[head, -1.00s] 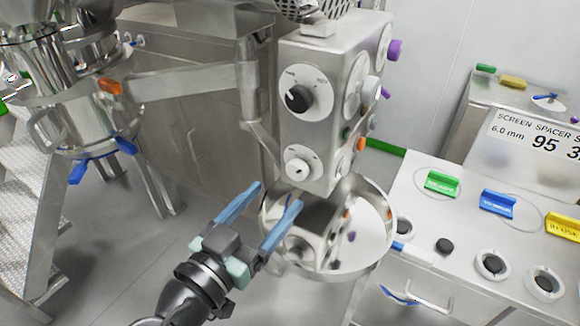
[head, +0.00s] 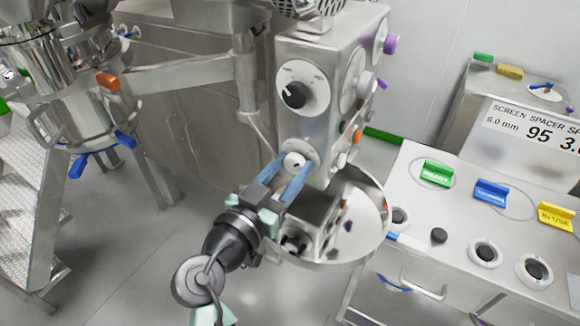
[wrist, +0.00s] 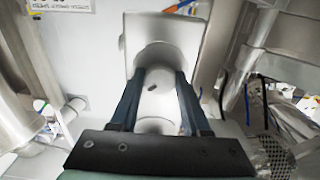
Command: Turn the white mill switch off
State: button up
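The white switch (head: 294,160) is a small round knob with a dark mark, on a pale disc low on the front of the steel mill housing (head: 315,120). My gripper (head: 296,170) is at this knob, its two blue fingers reaching up to the disc. In the wrist view the white knob (wrist: 160,98) lies between the two dark-looking fingers (wrist: 160,78), one on each side. The fingers are apart; I see no clear contact with the knob. A larger black knob (head: 295,95) on a white dial sits above it.
A round steel pan (head: 375,225) is under the housing. More knobs, including a purple one (head: 391,43), line its right side. A bench (head: 415,215) with green, blue and yellow tags stands right. A steel arm (head: 180,75) crosses at left. Open floor lies at lower left.

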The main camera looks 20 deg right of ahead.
grip_shut()
jog(key=shift+n, duration=0.3)
jog(key=n, duration=0.8)
jog(key=shift+r+p, duration=0.1)
jog(key=shift+p, duration=0.3)
jog(key=n+p, duration=0.2)
jog(key=n, duration=0.2)
jog(key=shift+n, duration=0.3)
jog(key=n+p, duration=0.2)
jog(key=n, duration=0.2)
jog(key=shift+n, duration=0.3)
jog(key=shift+p, duration=0.3)
